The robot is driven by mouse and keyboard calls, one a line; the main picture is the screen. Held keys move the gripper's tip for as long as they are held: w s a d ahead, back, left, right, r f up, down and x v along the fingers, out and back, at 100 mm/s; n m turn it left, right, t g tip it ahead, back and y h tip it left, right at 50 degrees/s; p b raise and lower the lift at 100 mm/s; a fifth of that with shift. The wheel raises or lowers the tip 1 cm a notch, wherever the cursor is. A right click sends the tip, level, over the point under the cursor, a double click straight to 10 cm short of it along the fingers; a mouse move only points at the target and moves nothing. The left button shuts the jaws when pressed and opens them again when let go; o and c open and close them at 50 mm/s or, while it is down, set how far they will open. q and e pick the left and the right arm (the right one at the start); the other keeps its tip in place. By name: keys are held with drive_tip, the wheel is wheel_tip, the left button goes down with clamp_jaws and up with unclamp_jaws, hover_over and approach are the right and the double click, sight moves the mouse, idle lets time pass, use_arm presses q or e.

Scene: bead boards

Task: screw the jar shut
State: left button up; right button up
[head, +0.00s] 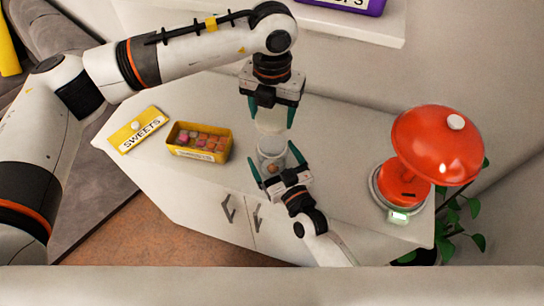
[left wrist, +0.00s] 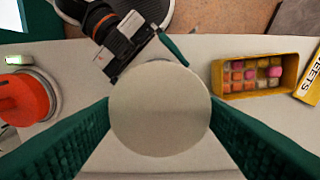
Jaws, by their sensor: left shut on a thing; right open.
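A clear glass jar (head: 270,158) stands upright on the white cabinet, with something brownish inside. My left gripper (head: 268,114) points down from above the jar and is shut on a pale round lid (head: 271,128). The lid (left wrist: 160,110) fills the middle of the left wrist view, between the green fingers, and hides the jar there. In the head view the lid is right over the jar's mouth; I cannot tell whether they touch. My right gripper (head: 276,168) is open, its fingers on either side of the jar.
A yellow box of sweets (head: 190,154) and its yellow SWEETS lid (head: 138,131) lie left of the jar. A red dome-shaped lamp or machine (head: 437,146) stands at the right, with a plant (head: 460,215) beside it. A shelf (head: 370,26) overhangs at the back.

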sight(272, 155)
drive_tip(key=shift+w+a, duration=0.3)
drive_tip(key=shift+w, duration=0.25)
drive_tip(key=shift+c, duration=0.4)
drive_tip(key=c, duration=1.4)
use_arm(q)
drive_tip(key=shift+f, duration=2.5)
drive_tip(key=shift+f, duration=0.9)
drive_tip(key=shift+f, duration=0.5)
